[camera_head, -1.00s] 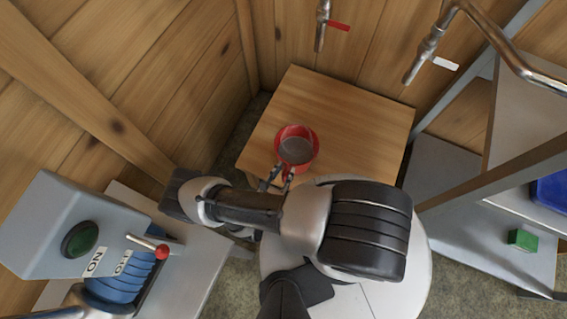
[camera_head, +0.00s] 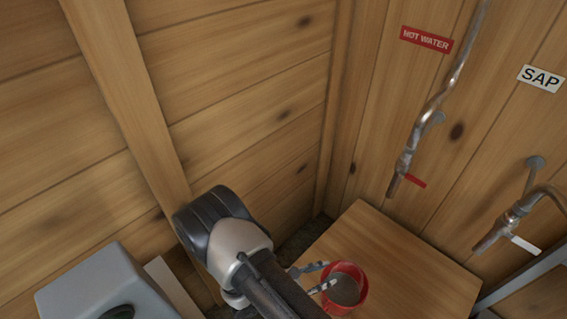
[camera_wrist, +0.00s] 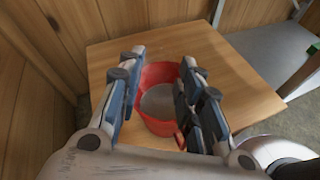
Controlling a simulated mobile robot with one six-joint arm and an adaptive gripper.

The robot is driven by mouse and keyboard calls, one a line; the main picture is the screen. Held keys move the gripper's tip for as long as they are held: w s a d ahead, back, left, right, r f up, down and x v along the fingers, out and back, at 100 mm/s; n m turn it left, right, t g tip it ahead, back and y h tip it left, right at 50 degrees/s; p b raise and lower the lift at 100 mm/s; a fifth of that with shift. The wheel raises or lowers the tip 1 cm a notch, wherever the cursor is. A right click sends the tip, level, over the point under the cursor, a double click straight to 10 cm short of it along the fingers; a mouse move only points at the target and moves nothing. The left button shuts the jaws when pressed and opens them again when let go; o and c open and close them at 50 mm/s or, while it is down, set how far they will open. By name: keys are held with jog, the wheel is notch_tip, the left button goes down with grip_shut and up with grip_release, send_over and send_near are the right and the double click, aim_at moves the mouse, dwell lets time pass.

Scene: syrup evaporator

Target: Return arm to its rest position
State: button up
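My gripper (camera_head: 330,274) is at the left edge of a red pot (camera_head: 359,296) with a grey inside. In the wrist view, its two fingers (camera_wrist: 163,57) are spread wide, with the red pot (camera_wrist: 157,125) showing upright between and below them. The right finger covers part of the pot's right side. I see no finger pair closed on anything. Whether a finger touches the pot I cannot tell. My arm reaches over from the lower left of the head view, bent at a dark joint.
The pot stands on a wooden table (camera_head: 420,262) in a plank-walled corner. Above it hang a hot-water pipe (camera_head: 403,165) and a sap pipe (camera_head: 500,228) with taps. A grey box (camera_head: 105,285) is at the lower left. The tabletop around the pot is clear.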

jog(key=s+d+r+m+g+y, duration=0.1)
jog(key=d+r+m+g+y, duration=0.15)
jog(key=r+m, duration=0.65)
jog(key=s+d+r+m+g+y, duration=0.15)
jog(key=r+g, duration=0.25)
jog(key=r, duration=1)
jog(key=s+r+m+t+y, duration=0.2)
jog(key=s+r+m+y, duration=0.2)
jog(key=r, duration=0.4)
jog(key=s+a+r+m+t+y, duration=0.1)
jog(key=s+r+m+t+y, duration=0.2)
jog(key=r, duration=0.5)
jog(key=shift+s+r+m+y, duration=0.3)
jog(key=shift+s+m+y, duration=0.4)
jog(key=shift+s+m, duration=0.85)
jog(key=shift+s+a+n, duration=0.1)
jog(key=shift+s+n, duration=0.15)
jog(key=shift+n, duration=0.05)
